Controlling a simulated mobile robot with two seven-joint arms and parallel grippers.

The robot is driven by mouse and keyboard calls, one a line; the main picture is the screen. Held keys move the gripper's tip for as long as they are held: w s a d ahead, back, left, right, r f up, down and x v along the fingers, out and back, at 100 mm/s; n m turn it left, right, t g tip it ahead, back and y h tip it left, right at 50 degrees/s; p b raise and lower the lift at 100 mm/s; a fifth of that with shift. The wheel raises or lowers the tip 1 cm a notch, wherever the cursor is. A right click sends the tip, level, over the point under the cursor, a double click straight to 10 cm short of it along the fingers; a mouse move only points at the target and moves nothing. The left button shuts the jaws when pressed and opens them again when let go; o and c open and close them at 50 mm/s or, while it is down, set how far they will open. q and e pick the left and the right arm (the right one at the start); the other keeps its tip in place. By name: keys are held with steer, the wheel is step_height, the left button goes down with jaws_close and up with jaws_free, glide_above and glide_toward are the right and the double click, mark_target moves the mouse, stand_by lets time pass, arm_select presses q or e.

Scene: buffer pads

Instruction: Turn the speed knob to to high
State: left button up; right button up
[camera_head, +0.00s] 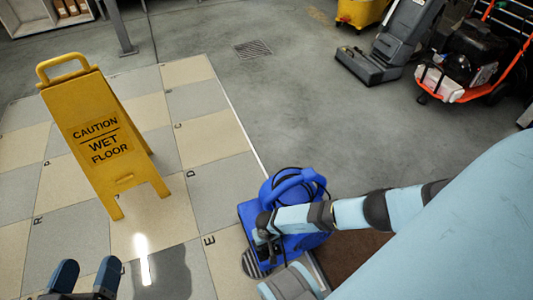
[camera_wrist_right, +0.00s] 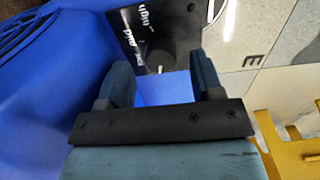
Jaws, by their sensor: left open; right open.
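The blue floor blower (camera_head: 303,242) stands on the tiles at the bottom middle of the head view; my right arm crosses in front of it. Its black control panel (camera_wrist_right: 185,22) shows in the right wrist view, with white speed lettering upside down. The speed knob (camera_wrist_right: 160,58) appears as a dark round shape on the panel, between my fingers; its setting is unclear. My right gripper (camera_wrist_right: 165,62) is open at the panel; contact with the knob cannot be told. My left gripper (camera_head: 85,272) is open and empty at the bottom left of the head view.
A yellow wet floor sign (camera_head: 100,140) stands on the lettered tiles at left and shows in the wrist view. Floor machines (camera_head: 385,50), a yellow bucket (camera_head: 358,12) and an orange-framed cart (camera_head: 470,75) stand at the back right. The grey floor between is clear.

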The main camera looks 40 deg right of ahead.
arm_select(q)
steer(key=shift+w+a+r+m, duration=0.1)
steer(key=shift+w+a+m, duration=0.1)
steer(key=shift+w+m, duration=0.15)
arm_select(e)
steer(key=shift+f, duration=0.95)
steer(key=c, duration=0.9)
arm_select(q)
steer(key=shift+s, duration=0.1)
